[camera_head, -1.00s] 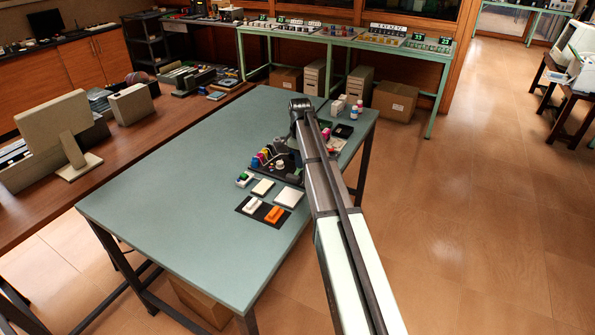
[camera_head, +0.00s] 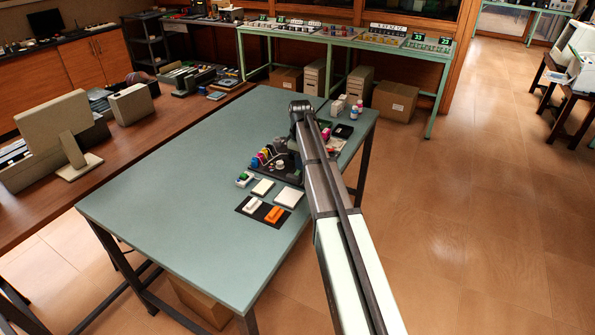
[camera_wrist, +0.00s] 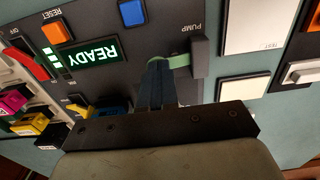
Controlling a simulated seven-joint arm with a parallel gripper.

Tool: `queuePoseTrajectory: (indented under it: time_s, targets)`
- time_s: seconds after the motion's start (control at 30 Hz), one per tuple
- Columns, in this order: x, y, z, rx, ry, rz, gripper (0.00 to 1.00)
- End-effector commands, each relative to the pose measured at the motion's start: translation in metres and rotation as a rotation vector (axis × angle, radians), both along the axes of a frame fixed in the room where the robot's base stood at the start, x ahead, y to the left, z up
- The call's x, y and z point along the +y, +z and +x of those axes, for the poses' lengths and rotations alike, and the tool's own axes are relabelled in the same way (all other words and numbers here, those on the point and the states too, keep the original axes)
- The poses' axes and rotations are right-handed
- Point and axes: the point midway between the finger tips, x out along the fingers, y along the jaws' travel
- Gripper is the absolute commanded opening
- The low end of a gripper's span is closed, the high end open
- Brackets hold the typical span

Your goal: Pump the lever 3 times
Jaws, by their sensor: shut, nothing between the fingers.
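In the wrist view, the pump lever shows as a grey block (camera_wrist: 199,57) with a green bar (camera_wrist: 180,61) at its left, beside the upside-down PUMP label on a dark control panel (camera_wrist: 101,22). My gripper (camera_wrist: 158,68) is shut and empty. Its fingertips are over the panel, at the left end of the green bar. They partly cover that end, and I cannot tell whether they touch it. A lit green READY display (camera_wrist: 92,57) is left of the fingers. In the head view, my arm hides much of the panel and the lever cannot be made out.
Blue (camera_wrist: 131,12) and orange (camera_wrist: 55,31) buttons are on the panel, with coloured blocks (camera_wrist: 14,99) at the left. White pads (camera_wrist: 252,26) lie to the right. In the head view, small bottles (camera_head: 354,112) stand behind my arm; the teal table's left part (camera_head: 170,190) is clear.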

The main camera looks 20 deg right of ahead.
Motion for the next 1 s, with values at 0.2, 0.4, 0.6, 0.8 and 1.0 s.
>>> queuePoseTrajectory:
  time_s: [0.2,0.4,0.6,0.8,1.0]
  targets:
    - [0.000,0.011,0.000,-0.001,0.000,-0.001,0.00]
    - [0.000,0.021,0.000,-0.001,0.000,-0.001,0.00]
    - [0.000,0.027,0.000,-0.001,0.000,-0.001,0.00]
    - [0.000,0.027,0.000,-0.001,0.000,-0.001,0.00]
    - [0.000,0.027,0.000,-0.001,0.000,-0.001,0.00]
